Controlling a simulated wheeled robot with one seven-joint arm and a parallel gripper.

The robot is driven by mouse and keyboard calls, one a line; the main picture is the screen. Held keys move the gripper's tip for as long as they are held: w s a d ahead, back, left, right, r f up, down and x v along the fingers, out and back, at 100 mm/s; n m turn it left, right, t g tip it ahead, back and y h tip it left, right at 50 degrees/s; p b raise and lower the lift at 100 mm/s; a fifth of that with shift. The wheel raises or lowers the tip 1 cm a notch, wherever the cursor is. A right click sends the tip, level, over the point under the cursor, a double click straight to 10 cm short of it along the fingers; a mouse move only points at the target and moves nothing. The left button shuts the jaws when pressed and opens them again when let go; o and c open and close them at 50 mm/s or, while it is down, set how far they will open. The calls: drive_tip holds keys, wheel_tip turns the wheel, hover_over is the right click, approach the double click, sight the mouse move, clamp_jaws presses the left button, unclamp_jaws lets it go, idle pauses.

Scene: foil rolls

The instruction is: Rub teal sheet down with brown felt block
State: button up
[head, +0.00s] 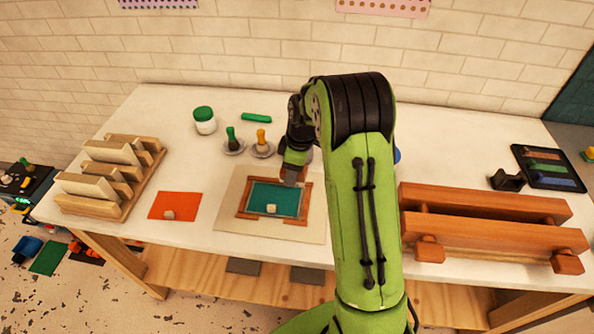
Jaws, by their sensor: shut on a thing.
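The teal sheet (262,196) lies flat inside a brown frame (308,203) on a beige board (228,212), left of my arm. A small pale block (271,208) rests on the sheet's near part. My gripper (292,175) points down over the far right part of the sheet and frame. It is shut on a small brown thing, seemingly the brown felt block, which is mostly hidden by the fingers. I cannot tell whether it touches the sheet.
An orange sheet (183,200) with a pale block lies left. A wooden rack (125,165) stands far left. Green (232,142) and yellow (262,140) handled tools and a green-lidded jar (204,120) stand behind. A long wooden roller stand (485,215) fills the right side.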

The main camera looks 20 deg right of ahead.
drive_tip(key=shift+r+p, duration=0.35)
drive_tip(key=shift+r, duration=0.45)
